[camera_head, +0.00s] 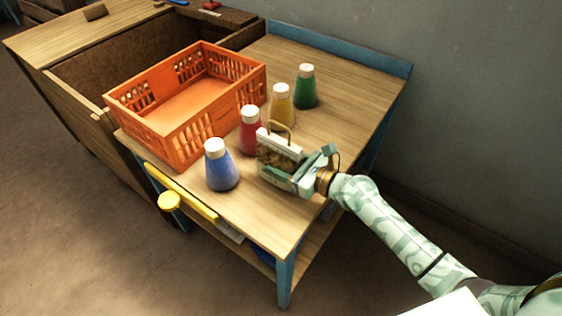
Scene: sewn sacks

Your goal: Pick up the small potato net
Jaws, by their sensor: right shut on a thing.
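The small potato net (275,155) is a small bag with brownish contents, a white top band and a thin loop handle. It is at the table's right side, beside the red bottle. My right gripper (288,172) comes in from the right and is shut on the net. The gripper hides part of the net, and I cannot tell whether the net touches the table. My left gripper is not in view.
An orange crate (152,140), empty, stands on the wooden table (350,80). Blue (221,170), red (249,136), yellow (281,108) and green (305,90) bottles stand in a row close to the net. The table's far right is clear. A wall is behind.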

